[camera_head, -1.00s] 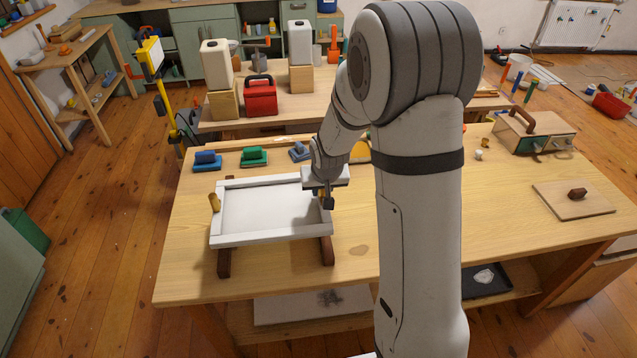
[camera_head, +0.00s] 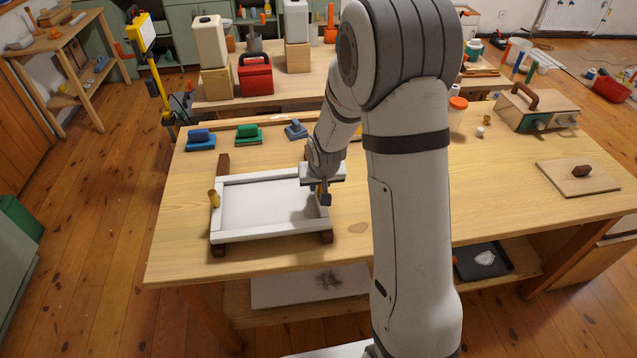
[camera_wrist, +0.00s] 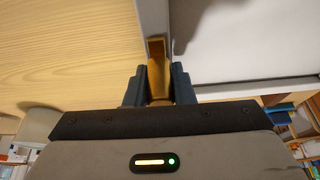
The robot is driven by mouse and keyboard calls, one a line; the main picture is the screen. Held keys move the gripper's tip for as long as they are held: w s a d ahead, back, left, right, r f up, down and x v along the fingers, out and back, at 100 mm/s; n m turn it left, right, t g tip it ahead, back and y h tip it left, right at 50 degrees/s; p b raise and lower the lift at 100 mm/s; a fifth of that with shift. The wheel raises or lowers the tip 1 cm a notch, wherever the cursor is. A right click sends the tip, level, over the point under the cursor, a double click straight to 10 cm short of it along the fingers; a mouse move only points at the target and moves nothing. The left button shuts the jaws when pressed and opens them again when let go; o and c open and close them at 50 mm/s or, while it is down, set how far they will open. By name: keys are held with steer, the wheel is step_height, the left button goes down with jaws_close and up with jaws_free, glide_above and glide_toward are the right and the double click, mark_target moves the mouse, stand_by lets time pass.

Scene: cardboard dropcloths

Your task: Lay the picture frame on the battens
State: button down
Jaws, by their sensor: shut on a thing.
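The white picture frame (camera_head: 270,235), with a pale panel inside, lies level over two dark brown battens on the wooden table. The left batten (camera_head: 223,164) shows beyond the far edge and at the near edge; the right batten (camera_head: 326,238) shows at the near right corner. I cannot tell whether the frame touches them or hovers just above. A brass-coloured grip (camera_head: 214,198) stands on the frame's left side. My gripper (camera_head: 322,196) is at the frame's right side. In the wrist view my gripper (camera_wrist: 158,88) is shut on a similar brass-coloured grip (camera_wrist: 156,68) beside the white rail.
Blue (camera_head: 201,139) and green (camera_head: 248,135) sanding blocks and another blue one lie behind the frame. A board with a dark knob (camera_head: 578,178) and a drawer box (camera_head: 535,108) stand at the right. The table's middle right is clear.

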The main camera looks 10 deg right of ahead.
steer(key=shift+f+b, duration=0.4)
steer(key=shift+b, duration=0.05)
steer(key=c, duration=1.1)
jaws_free()
steer(key=shift+c, duration=0.2)
steer(key=v, duration=0.7)
steer(key=shift+s+r, duration=0.15)
steer(key=shift+r, duration=0.25)
steer(key=shift+s+d+r, duration=0.1)
steer(key=shift+s+r, duration=0.2)
steer(key=shift+r, duration=0.05)
steer(key=s+d+r+g, duration=0.1)
steer(key=s+r, duration=0.4)
steer(key=s, duration=0.6)
steer(key=s+d+r, duration=0.1)
steer(key=s+r, duration=0.5)
steer(key=s, duration=0.6)
steer(key=shift+d+g, duration=0.15)
steer(key=shift+g, duration=0.25)
